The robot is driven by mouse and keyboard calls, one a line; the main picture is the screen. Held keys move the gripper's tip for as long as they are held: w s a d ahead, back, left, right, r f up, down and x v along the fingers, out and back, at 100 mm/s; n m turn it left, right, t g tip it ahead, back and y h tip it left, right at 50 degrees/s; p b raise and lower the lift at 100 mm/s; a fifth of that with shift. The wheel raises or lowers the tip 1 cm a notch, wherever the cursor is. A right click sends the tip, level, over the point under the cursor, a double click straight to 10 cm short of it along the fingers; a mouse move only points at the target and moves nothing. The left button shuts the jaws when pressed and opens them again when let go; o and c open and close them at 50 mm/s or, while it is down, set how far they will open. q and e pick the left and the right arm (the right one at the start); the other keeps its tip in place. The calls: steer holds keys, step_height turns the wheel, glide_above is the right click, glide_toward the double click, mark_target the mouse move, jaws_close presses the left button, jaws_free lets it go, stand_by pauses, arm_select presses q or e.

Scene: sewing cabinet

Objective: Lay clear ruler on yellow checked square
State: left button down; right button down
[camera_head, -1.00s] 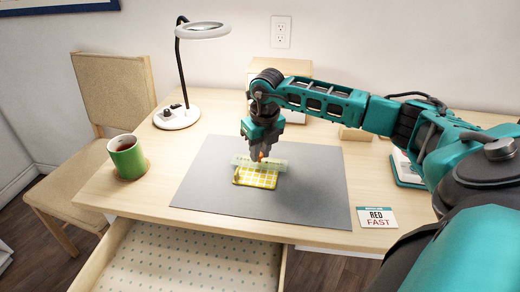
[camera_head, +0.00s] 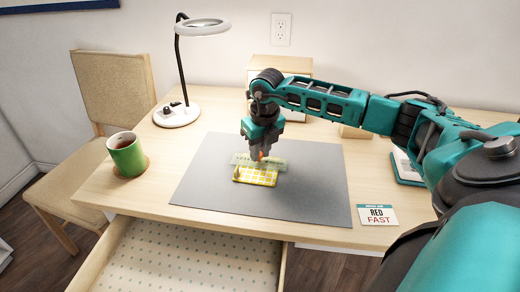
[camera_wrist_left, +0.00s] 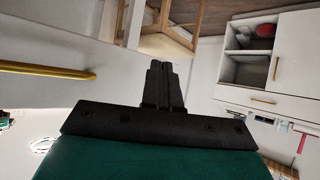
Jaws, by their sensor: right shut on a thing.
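The clear ruler (camera_head: 276,163) is a pale see-through strip with a greenish tint, on or just above the yellow checked square. The yellow checked square (camera_head: 256,178) lies on the grey mat (camera_head: 310,200). My right gripper (camera_head: 259,160) points down and is shut on the ruler, at the far edge of the square. The ruler covers the far part of the square; I cannot tell whether it touches the cloth. My left gripper (camera_wrist_left: 166,85) shows only in the left wrist view, its fingers together and empty, away from the mat.
A green mug (camera_head: 127,158) stands on a coaster at the left. A magnifier lamp (camera_head: 178,115) stands behind it. A card reading RED FAST (camera_head: 377,216) lies at the right front. An open drawer (camera_head: 185,262) juts out below. The mat's right side is clear.

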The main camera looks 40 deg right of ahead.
steer(key=shift+f, duration=0.1)
steer(key=c, duration=1)
jaws_free()
arm_select(q)
steer(key=shift+w, duration=0.1)
arm_select(e)
steer(key=shift+o, duration=0.6)
arm_select(q)
steer(key=shift+d, duration=0.1)
steer(key=shift+s+a+r+p, duration=0.3)
steer(key=shift+r+p, duration=0.25)
steer(key=shift+p, duration=0.3)
arm_select(e)
step_height(320, 180, up, 13)
steer(key=s, duration=0.2)
steer(key=shift+a, duration=0.15)
